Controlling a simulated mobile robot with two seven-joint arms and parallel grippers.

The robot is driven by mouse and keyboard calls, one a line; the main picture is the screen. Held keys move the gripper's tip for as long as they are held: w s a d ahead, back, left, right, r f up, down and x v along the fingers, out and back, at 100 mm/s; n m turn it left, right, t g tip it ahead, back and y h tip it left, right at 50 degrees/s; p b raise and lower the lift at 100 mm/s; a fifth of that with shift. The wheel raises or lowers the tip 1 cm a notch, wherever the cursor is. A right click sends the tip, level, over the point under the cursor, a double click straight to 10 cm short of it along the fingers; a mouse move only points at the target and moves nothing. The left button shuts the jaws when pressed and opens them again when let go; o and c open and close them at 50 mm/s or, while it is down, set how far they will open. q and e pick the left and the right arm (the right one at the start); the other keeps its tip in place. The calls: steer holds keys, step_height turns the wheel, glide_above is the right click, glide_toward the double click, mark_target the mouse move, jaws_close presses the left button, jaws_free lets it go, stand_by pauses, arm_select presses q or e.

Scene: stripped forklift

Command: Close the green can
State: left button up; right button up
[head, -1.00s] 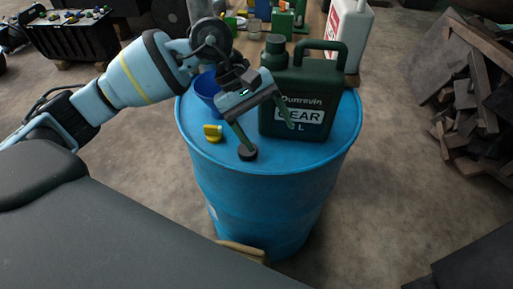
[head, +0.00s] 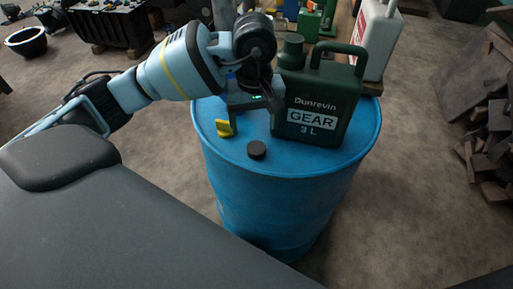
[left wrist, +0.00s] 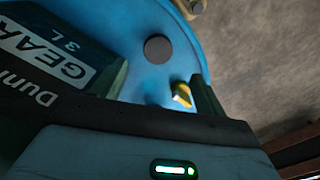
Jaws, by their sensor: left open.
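The green can (head: 338,98), marked Dunrevin GEAR 3 L, stands upright on a blue barrel (head: 285,200). Its neck (head: 291,52) is at the top left, beside the handle; I cannot see into it. A round black cap (head: 257,150) lies flat on the barrel top in front of the can, and shows in the left wrist view (left wrist: 158,48). My left gripper (head: 255,100) is open and empty just left of the can, behind the cap; its fingers are mostly hidden in the head view. The left wrist view shows the can's label (left wrist: 45,55) close by. My right gripper is not in view.
A small yellow object (head: 226,127) lies on the barrel left of the cap. A white canister (head: 377,40) and other green items (head: 308,22) stand on a bench behind. A scrap pile (head: 490,140) lies at the right.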

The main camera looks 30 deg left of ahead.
mark_target(256, 147)
arm_select(q)
steer(key=shift+f, duration=1.2)
steer(key=shift+w+d+f+p, duration=0.1)
steer(key=shift+f+p, duration=0.05)
steer(key=shift+f, duration=1.2)
steer(key=shift+w+f+p, duration=0.1)
steer(key=shift+f+p, duration=0.05)
steer(key=shift+f, duration=1.15)
steer(key=c, duration=1)
